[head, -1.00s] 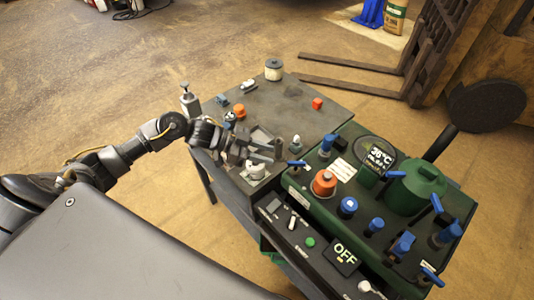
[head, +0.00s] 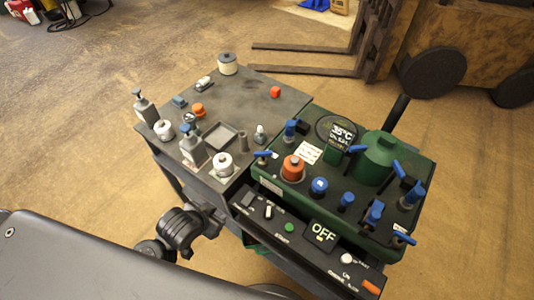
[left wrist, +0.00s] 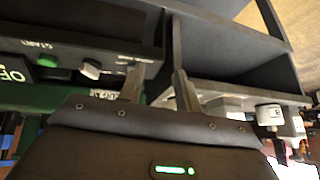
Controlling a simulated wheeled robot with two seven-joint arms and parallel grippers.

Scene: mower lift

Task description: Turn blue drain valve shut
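A green machine (head: 328,180) stands on the right part of the bench. Several blue-handled valves and caps sit on it: one lever at its left edge (head: 263,154), one at the right (head: 398,169) and one at the front right corner (head: 404,238). I cannot tell which is the drain valve. My left gripper (left wrist: 158,72) shows two separated fingers with nothing between them. It is below and in front of the bench's front edge, away from the levers. In the head view its fingers are hidden or too dark to make out. My right gripper is not in view.
A dark control panel (head: 285,243) with an OFF display (head: 323,232) runs along the machine's front. A grey worktop (head: 240,105) to its left holds bottles, a tray (head: 224,138) and small parts. An orange cap (head: 293,168) stands among the valves. Forklift forks (head: 300,70) lie behind.

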